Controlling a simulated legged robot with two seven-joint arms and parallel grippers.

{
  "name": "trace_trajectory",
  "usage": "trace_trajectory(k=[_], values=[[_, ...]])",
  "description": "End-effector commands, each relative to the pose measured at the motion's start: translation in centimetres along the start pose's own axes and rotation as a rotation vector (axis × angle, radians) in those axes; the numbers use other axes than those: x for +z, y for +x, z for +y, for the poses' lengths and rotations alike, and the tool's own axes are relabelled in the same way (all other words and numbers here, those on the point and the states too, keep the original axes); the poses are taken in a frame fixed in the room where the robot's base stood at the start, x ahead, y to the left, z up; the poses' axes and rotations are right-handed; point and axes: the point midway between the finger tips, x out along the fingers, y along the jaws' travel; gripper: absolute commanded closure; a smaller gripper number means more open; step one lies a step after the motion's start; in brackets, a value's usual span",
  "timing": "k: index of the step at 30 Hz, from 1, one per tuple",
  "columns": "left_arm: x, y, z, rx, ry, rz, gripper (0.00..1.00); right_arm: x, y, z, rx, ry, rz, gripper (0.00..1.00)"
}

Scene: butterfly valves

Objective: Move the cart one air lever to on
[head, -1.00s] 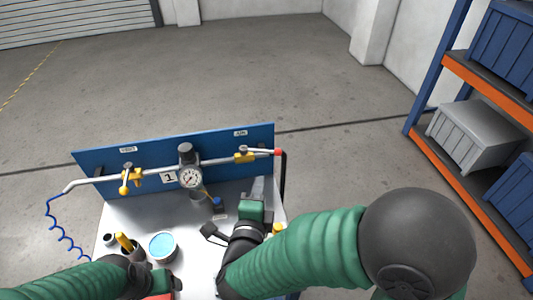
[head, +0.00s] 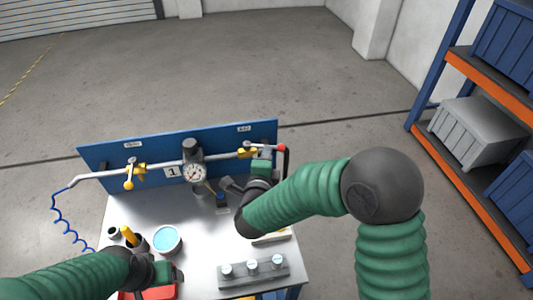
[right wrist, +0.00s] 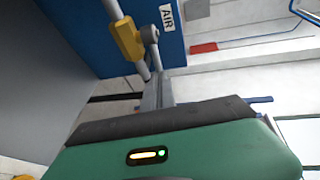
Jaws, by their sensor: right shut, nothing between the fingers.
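The cart's air valve (head: 246,153) is a yellow body on the grey pipe, at the right of the blue panel. The right wrist view shows its yellow body (right wrist: 127,38) and a grey lever (right wrist: 150,42) beside the AIR label (right wrist: 169,14). My right gripper (head: 263,158) is shut and empty at the right end of the pipe, close by the valve. In the right wrist view its grey fingers (right wrist: 165,88) are near the lever's end; I cannot tell whether they touch. My left gripper (head: 168,274) is low over the cart; its fingers are unclear.
A second yellow valve (head: 130,173) sits at the pipe's left, with a gauge (head: 193,173) between. The cart top (head: 205,235) carries a blue-filled cup (head: 166,240), a red tray (head: 160,293) and a grey block with pegs (head: 252,270). Shelving (head: 450,150) stands at right.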

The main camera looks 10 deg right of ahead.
Motion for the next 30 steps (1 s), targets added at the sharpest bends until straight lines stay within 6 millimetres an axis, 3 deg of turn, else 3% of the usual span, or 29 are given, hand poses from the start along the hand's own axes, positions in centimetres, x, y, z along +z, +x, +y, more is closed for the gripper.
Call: trace_trajectory(k=[9, 22, 26, 30], values=[[0.7, 2.9, 0.0, 0.000, 0.000, 0.000, 0.24, -0.8, 2.0, 0.1, -0.004, -0.022, -0.117, 1.00], [0.7, 2.8, 0.0, 0.000, 0.000, 0.000, 0.24, -0.9, 2.4, -0.5, -0.001, -0.023, -0.116, 1.00], [0.7, 3.0, 0.0, 0.000, 0.000, 0.000, 0.24, -1.0, 1.0, -0.5, -0.001, -0.024, -0.118, 1.00], [0.8, 3.2, 0.0, 0.000, 0.000, 0.000, 0.24, -1.4, -2.6, -0.5, -0.003, -0.026, -0.121, 1.00]])
